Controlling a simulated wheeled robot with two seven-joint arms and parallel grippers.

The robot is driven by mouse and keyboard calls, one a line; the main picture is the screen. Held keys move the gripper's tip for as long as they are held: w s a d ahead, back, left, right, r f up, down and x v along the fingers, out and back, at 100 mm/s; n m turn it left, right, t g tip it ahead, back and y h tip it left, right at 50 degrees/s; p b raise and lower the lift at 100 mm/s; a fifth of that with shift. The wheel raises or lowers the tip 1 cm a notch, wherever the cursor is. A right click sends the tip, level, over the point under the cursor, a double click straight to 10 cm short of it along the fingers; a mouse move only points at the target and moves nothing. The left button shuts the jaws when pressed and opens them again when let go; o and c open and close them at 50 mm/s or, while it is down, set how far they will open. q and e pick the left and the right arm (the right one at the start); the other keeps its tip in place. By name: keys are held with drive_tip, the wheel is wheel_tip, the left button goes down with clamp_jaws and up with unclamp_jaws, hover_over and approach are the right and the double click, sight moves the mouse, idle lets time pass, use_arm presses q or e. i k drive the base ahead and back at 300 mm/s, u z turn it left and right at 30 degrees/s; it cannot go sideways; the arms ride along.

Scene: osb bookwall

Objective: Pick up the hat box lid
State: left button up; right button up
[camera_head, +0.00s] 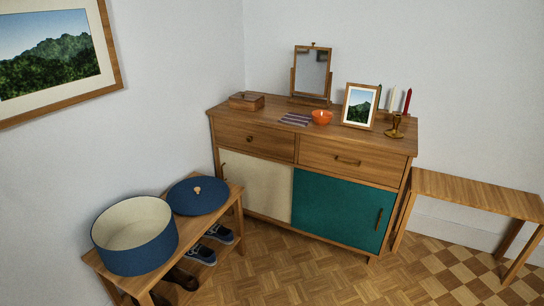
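The hat box lid (190,203) is a round, dark blue disc with a small light knob on top. It lies flat on the far end of a low wooden bench (159,202) at the lower left. The hat box (138,258) is a round, open blue drum with a cream inside. It stands at the near end of the bench, close beside the lid, and looks empty. Neither of my grippers shows in the head view.
Shoes (201,253) sit on a shelf under the bench. A wooden sideboard (255,133) with a cream and a green door stands against the back wall, holding a mirror, bowl, framed picture and candles. Another bench (480,190) is at right. The parquet floor (310,272) in front is clear.

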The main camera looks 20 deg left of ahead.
sight(199, 195)
drive_tip(key=u, duration=0.15)
drive_tip(key=i, duration=1.95)
drive_tip(key=u, duration=1.85)
drive_tip(key=i, duration=1)
drive_tip(key=u, duration=0.9)
